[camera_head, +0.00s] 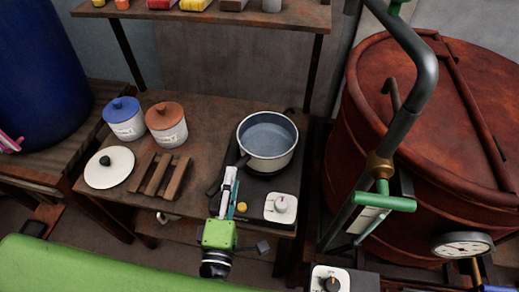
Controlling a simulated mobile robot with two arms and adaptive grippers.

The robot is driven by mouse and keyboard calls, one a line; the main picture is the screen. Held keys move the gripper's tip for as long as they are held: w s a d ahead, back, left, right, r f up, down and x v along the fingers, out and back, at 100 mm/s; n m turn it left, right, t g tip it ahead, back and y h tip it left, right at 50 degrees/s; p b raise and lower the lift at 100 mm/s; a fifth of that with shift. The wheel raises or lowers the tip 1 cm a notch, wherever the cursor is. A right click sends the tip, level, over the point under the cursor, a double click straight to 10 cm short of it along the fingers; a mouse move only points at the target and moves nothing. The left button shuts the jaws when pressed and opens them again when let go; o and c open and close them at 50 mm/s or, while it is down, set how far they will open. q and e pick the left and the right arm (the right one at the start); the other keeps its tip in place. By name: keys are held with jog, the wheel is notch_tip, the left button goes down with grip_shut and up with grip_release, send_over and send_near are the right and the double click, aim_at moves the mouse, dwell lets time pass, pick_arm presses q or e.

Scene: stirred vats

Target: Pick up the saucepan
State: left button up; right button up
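The saucepan (268,137) stands upright on a dark hot plate (248,208) on the brown table. It is light outside and blue-grey inside, and its dark handle (213,189) points to the lower left. My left gripper (231,172), with a green body and pale narrow fingers, reaches up from below to the handle. Its fingertips overlap the handle in the picture. I cannot tell whether they touch it or have closed on it. The pan rests on the plate. My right gripper is not in view.
A white knob panel (282,207) is on the hot plate. A blue-lidded jar (125,122), a brown-lidded jar (167,128), a white lid (109,168) and a wooden trivet (162,178) stand left. A rusty vat (425,120) and grey pipe (410,105) crowd the right. A shelf (215,16) hangs above.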

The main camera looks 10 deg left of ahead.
aim_at(236, 164)
pick_arm(q)
jog(key=w+p, duration=0.1)
jog(key=w, duration=0.3)
jog(key=shift+w+d+f, duration=0.1)
jog(key=shift+w+f, duration=0.15)
jog(key=shift+w, duration=0.4)
grip_shut()
jog(key=shift+w+r, duration=0.1)
jog(key=shift+r, duration=0.2)
